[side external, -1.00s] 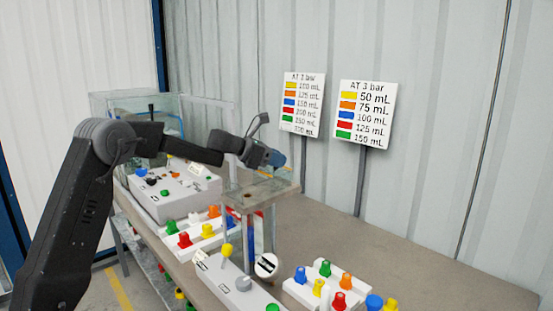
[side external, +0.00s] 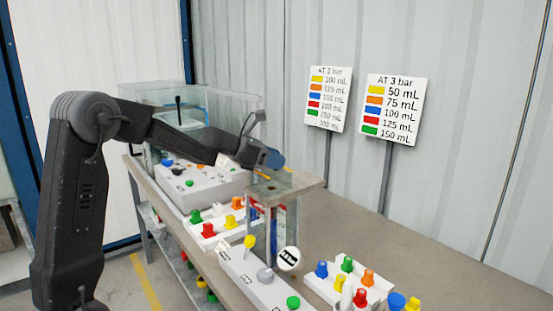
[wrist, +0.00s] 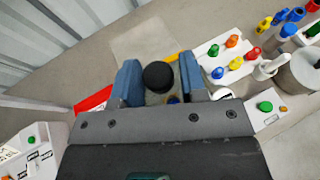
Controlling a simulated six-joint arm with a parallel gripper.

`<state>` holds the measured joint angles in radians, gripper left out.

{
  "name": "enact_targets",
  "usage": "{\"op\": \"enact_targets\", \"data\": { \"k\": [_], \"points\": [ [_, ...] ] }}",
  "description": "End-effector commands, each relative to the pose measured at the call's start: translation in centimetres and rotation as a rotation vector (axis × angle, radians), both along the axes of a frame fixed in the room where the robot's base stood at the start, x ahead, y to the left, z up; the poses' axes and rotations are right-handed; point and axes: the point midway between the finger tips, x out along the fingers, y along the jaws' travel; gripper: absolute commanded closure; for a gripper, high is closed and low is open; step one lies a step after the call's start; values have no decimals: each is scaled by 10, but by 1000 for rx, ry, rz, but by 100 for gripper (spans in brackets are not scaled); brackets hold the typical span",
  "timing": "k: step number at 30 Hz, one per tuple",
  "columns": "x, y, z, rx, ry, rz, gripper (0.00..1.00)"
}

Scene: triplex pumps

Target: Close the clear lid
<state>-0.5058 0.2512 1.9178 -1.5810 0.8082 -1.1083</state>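My gripper (side external: 269,160) is just above the top of the clear-walled column (side external: 285,187) at the middle of the bench in the side view. In the wrist view, my gripper's two blue fingers (wrist: 160,82) stand apart, with a round black knob (wrist: 158,76) between them. I see a gap at its right side and cannot tell whether the left finger touches it. A pale see-through panel (wrist: 148,41), which looks like the clear lid, lies beyond the fingertips. The arm hides part of the column top, and the lid's angle is unclear.
A clear enclosure (side external: 160,97) stands at the back left beside a grey control box (side external: 190,188). A front panel (side external: 252,278) and a tray of coloured knobs (side external: 345,283) lie near the column. The bench (side external: 430,262) is clear at right.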

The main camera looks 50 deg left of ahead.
Motion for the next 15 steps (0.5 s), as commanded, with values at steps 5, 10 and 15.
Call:
{"op": "enact_targets", "data": {
  "k": [5, 10, 15],
  "points": [
    [1, 0, 0, 0, 0, 0, 45],
    [1, 0, 0, 1, 0, 0, 45],
    [-5, 4, 4, 1, -3, 2, 45]
  ]
}}
